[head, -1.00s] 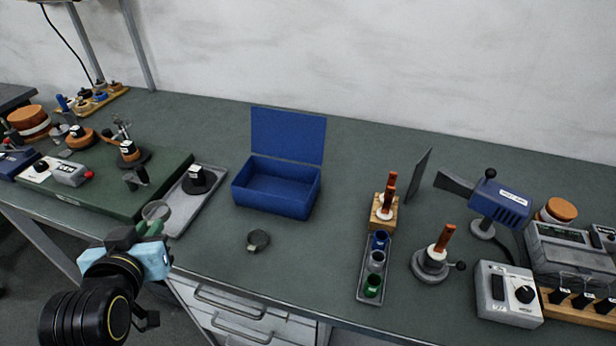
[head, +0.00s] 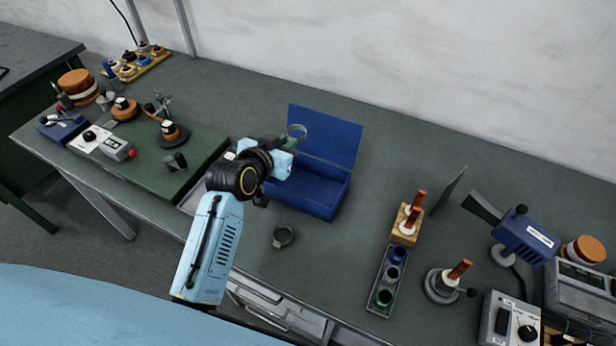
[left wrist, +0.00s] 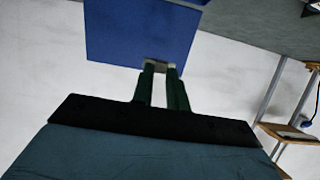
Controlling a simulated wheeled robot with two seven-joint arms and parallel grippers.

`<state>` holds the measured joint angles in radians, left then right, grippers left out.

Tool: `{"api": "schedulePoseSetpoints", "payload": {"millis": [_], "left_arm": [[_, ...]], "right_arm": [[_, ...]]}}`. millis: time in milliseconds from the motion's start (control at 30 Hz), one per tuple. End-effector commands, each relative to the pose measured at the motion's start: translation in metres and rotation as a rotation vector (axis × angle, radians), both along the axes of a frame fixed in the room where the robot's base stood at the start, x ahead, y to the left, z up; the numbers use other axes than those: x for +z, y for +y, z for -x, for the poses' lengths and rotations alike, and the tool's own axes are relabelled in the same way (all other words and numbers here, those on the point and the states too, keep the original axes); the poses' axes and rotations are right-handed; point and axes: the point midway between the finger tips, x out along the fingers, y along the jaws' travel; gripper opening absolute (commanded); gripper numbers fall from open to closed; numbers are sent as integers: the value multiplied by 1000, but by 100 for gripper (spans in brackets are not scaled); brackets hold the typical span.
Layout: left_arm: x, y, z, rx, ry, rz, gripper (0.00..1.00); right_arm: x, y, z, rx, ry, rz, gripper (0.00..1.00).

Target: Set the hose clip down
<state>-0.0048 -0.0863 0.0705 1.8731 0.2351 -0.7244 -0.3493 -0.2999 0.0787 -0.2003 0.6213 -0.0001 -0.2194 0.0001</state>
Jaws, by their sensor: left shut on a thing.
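The hose clip (head: 297,130) is a thin grey ring. My left gripper (head: 293,142) is shut on it and holds it raised in front of the blue box's open lid in the head view. In the left wrist view, the two dark green fingers (left wrist: 159,72) meet at a small grey piece of the clip (left wrist: 158,63), with the blue lid (left wrist: 140,30) behind. The rest of the ring is hidden there. The blue box (head: 318,208) stands open on the bench, its floor bare where I see it. My right gripper is not in view.
A dark ring-shaped piece (head: 283,237) lies on the bench in front of the box. A grey tray (head: 372,300) with coloured cups and a wooden block (head: 404,237) stand to the right. A green mat (head: 200,165) is at the left. Bench around the dark ring is clear.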

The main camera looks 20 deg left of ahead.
Motion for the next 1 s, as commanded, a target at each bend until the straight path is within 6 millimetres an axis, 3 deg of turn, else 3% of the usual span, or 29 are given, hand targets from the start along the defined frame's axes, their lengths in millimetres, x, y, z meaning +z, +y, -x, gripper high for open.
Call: {"api": "schedulePoseSetpoints", "payload": {"millis": [33, 167, 500, 833, 1000], "left_arm": [[5, 2, -5, -1, 1, 5, 0], [0, 5, -10, -1, -2, 11, 0], [-57, 6, -11, -2, -1, 11, 0], [-96, 6, -11, -2, -3, 10, 0], [-99, 6, -11, -1, -5, 11, 0]], "right_arm": [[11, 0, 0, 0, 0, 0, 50], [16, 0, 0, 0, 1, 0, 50], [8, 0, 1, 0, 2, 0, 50], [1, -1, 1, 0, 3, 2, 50], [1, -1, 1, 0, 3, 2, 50]]}}
